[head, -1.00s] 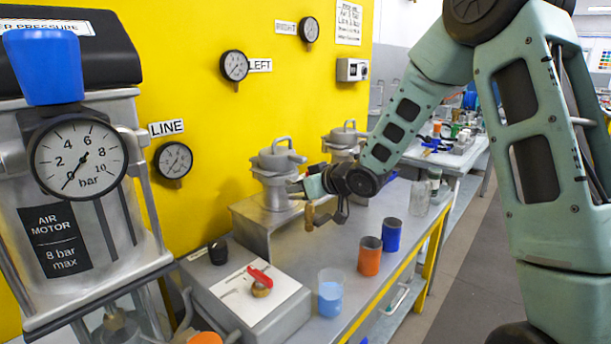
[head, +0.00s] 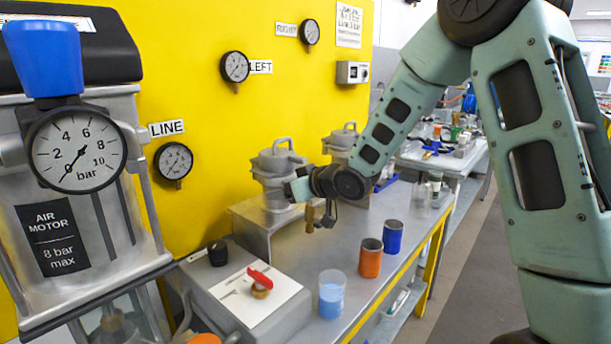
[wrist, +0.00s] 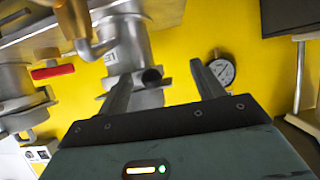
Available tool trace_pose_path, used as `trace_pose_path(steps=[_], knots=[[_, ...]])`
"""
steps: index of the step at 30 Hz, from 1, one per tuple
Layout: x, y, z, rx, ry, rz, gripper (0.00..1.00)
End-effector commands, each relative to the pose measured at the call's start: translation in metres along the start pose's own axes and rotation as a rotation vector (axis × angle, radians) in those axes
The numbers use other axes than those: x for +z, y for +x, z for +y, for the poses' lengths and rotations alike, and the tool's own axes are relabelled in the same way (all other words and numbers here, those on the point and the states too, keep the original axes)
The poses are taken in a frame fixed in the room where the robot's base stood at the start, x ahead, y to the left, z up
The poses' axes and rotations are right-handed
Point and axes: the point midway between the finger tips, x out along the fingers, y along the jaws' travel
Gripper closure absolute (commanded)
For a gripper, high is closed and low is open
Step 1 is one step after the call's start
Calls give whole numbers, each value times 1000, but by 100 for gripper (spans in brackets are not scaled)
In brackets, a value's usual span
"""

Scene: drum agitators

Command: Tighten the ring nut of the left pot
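The left pot (head: 277,172) is a grey metal vessel with a handled lid, standing on a metal stand against the yellow wall. My gripper (head: 293,190) is at its right front side in the head view, close to it; contact cannot be told there. In the wrist view my gripper (wrist: 162,85) is open, its two dark fingers apart. A grey metal pot (wrist: 124,42), apparently the left one, shows inverted behind the fingers, with a round dark pipe end between them. The ring nut cannot be made out clearly.
The right pot (head: 341,142) stands behind. A brass fitting (head: 310,217) hangs below my wrist. An orange cup (head: 370,260), a blue cup (head: 392,236) and a glass beaker (head: 331,295) stand along the bench's front.

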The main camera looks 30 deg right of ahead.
Motion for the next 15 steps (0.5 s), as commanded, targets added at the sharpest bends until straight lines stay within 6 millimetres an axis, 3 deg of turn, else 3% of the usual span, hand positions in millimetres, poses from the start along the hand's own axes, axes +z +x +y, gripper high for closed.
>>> trace_pose_path(steps=[15], knots=[[0, -4, 5, 10, 4, -2, 18]])
